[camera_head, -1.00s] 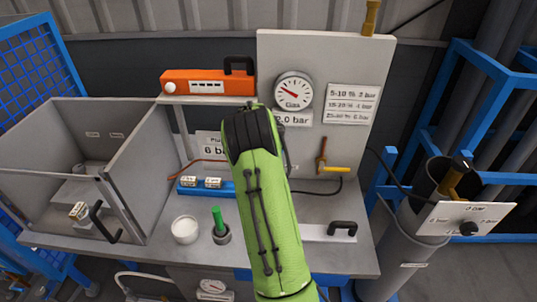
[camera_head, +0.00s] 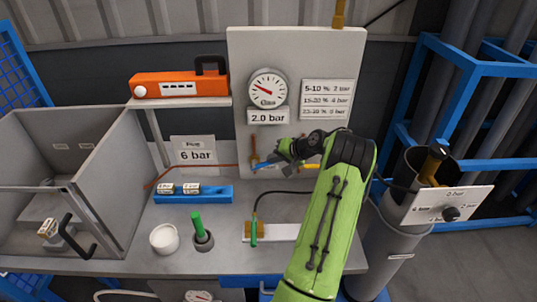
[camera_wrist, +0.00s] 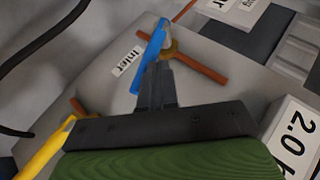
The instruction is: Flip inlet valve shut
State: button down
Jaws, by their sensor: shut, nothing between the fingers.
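The inlet valve has a blue lever (camera_head: 265,166) on a copper-coloured pipe low on the grey panel. In the wrist view the blue lever (camera_wrist: 150,55) lies beside the "Inlet" label (camera_wrist: 126,61), set across the line of the pipe (camera_wrist: 203,69). My gripper (camera_head: 281,158) is at the lever, just to its right in the head view.
A second valve with a yellow lever (camera_head: 311,166) is close by on the right; it also shows in the wrist view (camera_wrist: 44,151). A gauge (camera_head: 267,88) and a "2.0 bar" sign (camera_head: 268,116) are above. A blue block (camera_head: 193,194) and a green-handled tool (camera_head: 198,224) stand on the bench.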

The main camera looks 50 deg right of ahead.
jog(key=shift+s+d+f+m+t+y+b, duration=0.15)
jog(key=shift+s+d+f+t+y+b, duration=0.1)
jog(key=shift+f+t, duration=0.25)
jog(key=shift+s+d+f+m+t+y+b, duration=0.1)
jog(key=shift+s+f+m+t+y+b, duration=0.15)
jog(key=shift+f, duration=0.3)
jog(key=shift+s+d+f+m+t+y+b, duration=0.1)
jog(key=shift+s+d+f+t+y+b, duration=0.1)
jog(key=shift+f+t, duration=0.3)
jog(key=shift+s+f, duration=0.1)
jog(key=shift+f, duration=0.1)
